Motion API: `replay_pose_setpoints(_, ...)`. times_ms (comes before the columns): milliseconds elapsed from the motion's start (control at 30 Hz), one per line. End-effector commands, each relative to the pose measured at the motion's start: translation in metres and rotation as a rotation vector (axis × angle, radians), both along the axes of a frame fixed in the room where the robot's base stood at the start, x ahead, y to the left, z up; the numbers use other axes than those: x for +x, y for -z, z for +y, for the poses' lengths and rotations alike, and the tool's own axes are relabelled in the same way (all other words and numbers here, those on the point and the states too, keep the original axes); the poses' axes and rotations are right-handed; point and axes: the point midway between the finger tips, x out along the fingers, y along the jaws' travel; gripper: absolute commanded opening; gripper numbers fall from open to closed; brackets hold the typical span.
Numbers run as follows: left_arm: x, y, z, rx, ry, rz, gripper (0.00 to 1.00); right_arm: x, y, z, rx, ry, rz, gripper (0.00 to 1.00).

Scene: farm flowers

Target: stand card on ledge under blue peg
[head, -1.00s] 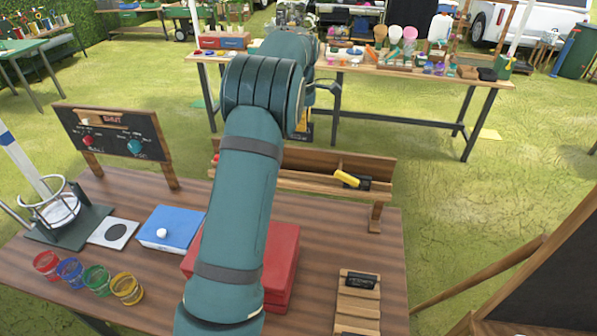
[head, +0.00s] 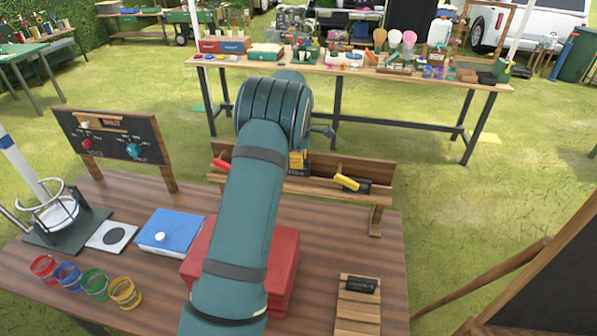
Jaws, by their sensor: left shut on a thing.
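The ledge (head: 330,192) is a long wooden rack at the back of the brown table. A red peg (head: 221,164) shows at its left and a yellow peg (head: 346,182) at its right. I cannot see the blue peg; my arm covers the middle of the ledge. My left gripper (head: 298,159) shows only in part past my forearm, with a yellow patch. It is shut on a small dark card (head: 297,171) in front of the ledge's back board. I cannot tell whether the card touches the ledge. My right gripper is out of view.
A dark card (head: 362,187) stands by the yellow peg. Another lies on a slatted wooden rack (head: 357,310) at front right. A red box (head: 283,265) sits under my arm, beside a blue box (head: 168,230) and several coloured cups (head: 125,292). A control board (head: 110,140) stands left.

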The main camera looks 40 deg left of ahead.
Motion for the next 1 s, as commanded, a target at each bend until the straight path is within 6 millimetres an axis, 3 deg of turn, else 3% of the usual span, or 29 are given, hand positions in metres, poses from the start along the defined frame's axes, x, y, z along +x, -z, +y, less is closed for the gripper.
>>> replay_pose_setpoints(233, -0.001, 0.039, 0.000, -0.001, 0.001, 0.004, 0.00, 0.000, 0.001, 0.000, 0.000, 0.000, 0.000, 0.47)
replay_pose_setpoints(667, 0.000, 0.046, 0.000, 0.000, 0.000, 0.001, 0.00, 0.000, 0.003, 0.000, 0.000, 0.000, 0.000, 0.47)
replay_pose_setpoints(700, 0.000, 0.045, 0.000, 0.000, 0.000, 0.001, 0.28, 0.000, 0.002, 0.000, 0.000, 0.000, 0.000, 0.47)
replay_pose_setpoints(733, 0.000, 0.045, 0.000, 0.000, 0.000, 0.001, 0.34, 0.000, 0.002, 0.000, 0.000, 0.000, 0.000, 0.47)
replay_pose_setpoints(1000, 0.000, 0.045, 0.000, 0.000, 0.000, 0.001, 0.34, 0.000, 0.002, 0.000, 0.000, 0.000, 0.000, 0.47)
